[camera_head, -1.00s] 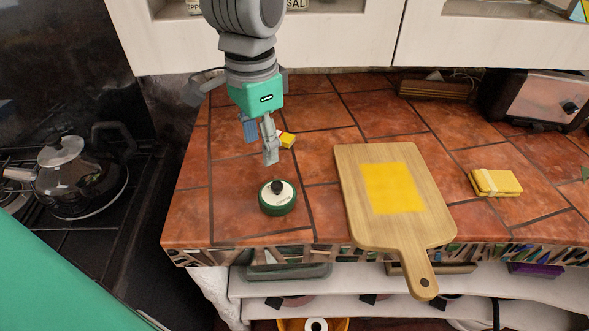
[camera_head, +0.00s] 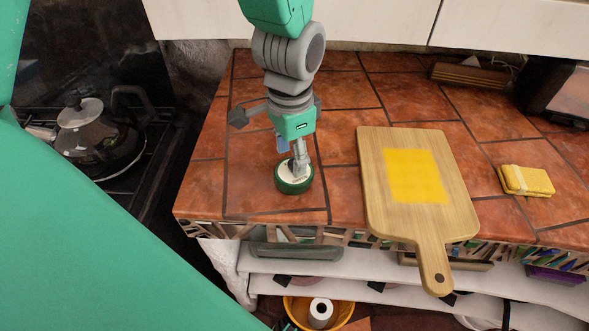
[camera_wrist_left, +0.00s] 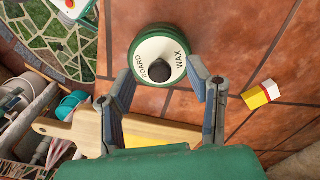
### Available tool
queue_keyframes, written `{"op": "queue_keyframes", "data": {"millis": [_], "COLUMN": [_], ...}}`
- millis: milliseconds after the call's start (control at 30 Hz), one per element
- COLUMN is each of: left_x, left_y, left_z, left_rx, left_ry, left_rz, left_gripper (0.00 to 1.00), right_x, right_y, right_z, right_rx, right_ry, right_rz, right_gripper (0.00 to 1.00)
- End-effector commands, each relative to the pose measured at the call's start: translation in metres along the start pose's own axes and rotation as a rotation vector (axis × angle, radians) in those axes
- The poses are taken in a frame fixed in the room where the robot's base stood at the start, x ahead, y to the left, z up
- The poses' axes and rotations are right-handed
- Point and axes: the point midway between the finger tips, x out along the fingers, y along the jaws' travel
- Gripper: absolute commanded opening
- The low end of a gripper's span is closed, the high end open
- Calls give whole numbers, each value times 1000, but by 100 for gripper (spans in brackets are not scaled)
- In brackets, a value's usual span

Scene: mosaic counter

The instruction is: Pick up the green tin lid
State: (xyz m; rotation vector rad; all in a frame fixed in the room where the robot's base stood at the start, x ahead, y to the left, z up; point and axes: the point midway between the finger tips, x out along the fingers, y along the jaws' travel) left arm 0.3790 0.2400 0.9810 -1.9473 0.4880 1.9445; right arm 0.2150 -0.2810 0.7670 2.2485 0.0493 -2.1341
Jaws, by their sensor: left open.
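The green tin lid (camera_head: 293,187) sits on a round green and cream tin on the tiled counter. In the left wrist view its top (camera_wrist_left: 158,58) is cream with a green rim, a dark knob (camera_wrist_left: 159,70) and the words "BOARD WAX". My left gripper (camera_head: 298,168) is over the tin in the head view and hides part of the lid. In the left wrist view my left gripper (camera_wrist_left: 166,88) is open, its fingers apart with the lid just beyond and between their tips. Contact cannot be told. My right gripper is not in view.
A wooden board (camera_head: 376,210) with a yellow square lies right of the tin. A yellow bundle (camera_head: 527,181) lies further right.

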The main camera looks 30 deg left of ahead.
Motion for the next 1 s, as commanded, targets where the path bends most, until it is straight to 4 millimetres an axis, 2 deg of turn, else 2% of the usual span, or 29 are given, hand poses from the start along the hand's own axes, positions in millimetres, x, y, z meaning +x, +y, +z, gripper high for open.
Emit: {"op": "queue_keyframes", "data": {"millis": [33, 167, 433, 467, 500, 567, 600, 867, 1000], "left_x": [10, 25, 27, 27, 27, 27, 27, 27, 20], "left_y": [2, 1, 2, 2, 2, 1, 1, 1, 1], "left_z": [-1, -1, 0, 0, 0, -1, -1, -1, -2], "left_rx": [1, 0, 0, 0, 0, 0, 0, -1, 0], "left_ry": [-4, -2, 1, 1, 0, 0, 0, 0, 3], "left_rz": [2, 2, 0, 0, 0, 1, 1, 1, -1], "left_gripper": [46, 46, 46, 42, 28, 7, 0, 0, 0], "right_x": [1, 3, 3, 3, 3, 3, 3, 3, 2], "right_y": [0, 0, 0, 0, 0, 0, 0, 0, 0], "right_z": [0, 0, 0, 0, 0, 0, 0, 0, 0], "right_rx": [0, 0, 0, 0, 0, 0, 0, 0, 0], "right_ry": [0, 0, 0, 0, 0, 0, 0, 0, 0], "right_rz": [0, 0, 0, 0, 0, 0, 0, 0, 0], "right_gripper": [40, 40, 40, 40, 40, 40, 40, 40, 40]}}
